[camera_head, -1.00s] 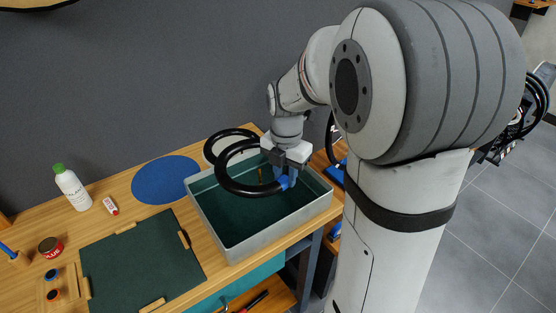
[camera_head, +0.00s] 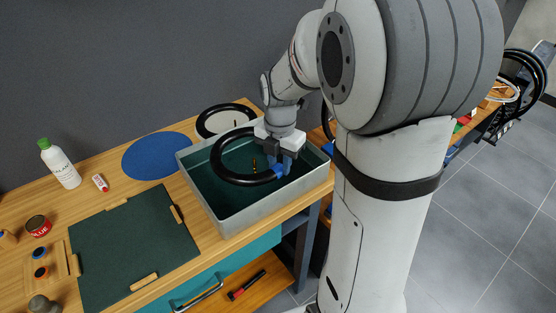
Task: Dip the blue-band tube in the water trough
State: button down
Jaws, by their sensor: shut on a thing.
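My gripper (camera_head: 286,163) is shut on the black tube at its blue band (camera_head: 280,171). The blue-band tube (camera_head: 222,174) is a black ring. It hangs tilted over the water trough (camera_head: 207,212), a grey open box with a dark green inside. The lower part of the ring appears within the trough's rim. I cannot tell whether it touches the water. The near wall of the trough is clear of my gripper.
Behind the trough lies a white disc with a black rim (camera_head: 224,119). To the left are a blue round mat (camera_head: 160,156), a dark green board (camera_head: 137,252), a white bottle (camera_head: 61,166) and a red tin (camera_head: 38,226). A drawer handle (camera_head: 198,295) sticks out below the bench top.

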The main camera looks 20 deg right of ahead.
jog(key=shift+f+b, duration=2.55)
jog(key=shift+f, duration=1.2)
dwell(1.4)
jog(key=shift+r, duration=0.15)
jog(key=shift+r+p, duration=4.9)
jog(key=shift+r, duration=1.55)
jog(key=shift+s+f, duration=0.1)
